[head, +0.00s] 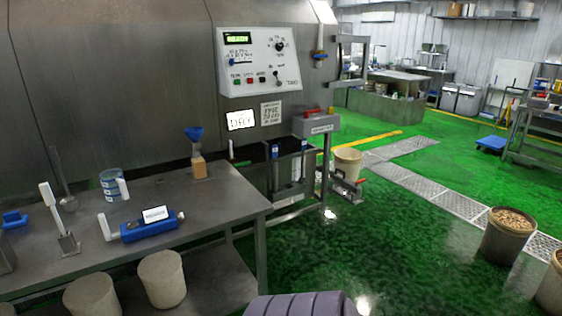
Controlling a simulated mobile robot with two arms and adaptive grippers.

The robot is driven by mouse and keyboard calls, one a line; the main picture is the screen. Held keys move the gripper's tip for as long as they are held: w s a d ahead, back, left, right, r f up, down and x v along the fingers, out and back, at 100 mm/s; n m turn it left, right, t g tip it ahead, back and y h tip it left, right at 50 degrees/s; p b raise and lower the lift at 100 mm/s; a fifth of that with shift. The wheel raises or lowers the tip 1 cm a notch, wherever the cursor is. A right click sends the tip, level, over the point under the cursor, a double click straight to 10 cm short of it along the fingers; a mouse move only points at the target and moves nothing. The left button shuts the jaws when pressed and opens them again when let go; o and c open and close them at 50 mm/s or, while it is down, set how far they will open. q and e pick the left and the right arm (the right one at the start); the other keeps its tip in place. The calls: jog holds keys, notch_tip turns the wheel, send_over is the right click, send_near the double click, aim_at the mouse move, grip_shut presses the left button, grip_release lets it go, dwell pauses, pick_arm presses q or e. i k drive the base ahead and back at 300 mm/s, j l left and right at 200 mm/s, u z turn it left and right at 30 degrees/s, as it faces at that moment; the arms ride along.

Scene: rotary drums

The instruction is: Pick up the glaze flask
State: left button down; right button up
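A small container with a tan, amber-like body (199,168) and a blue funnel-shaped top stands upright near the back right of the steel table (225,195). It looks like the glaze flask, though no label on it can be read. Nothing touches it from above or in front. Neither of my grippers shows in the head view.
On the table are a blue-and-white tin (112,184), a blue device with a white label (150,228), and a metal stand with a white handle (60,220). A control panel (259,60) is on the steel wall behind. Pale buckets (162,279) sit below.

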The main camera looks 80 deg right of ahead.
aim_at(198, 164)
jog(key=z, duration=2)
jog(key=i+u, duration=0.1)
jog(key=i, duration=0.15)
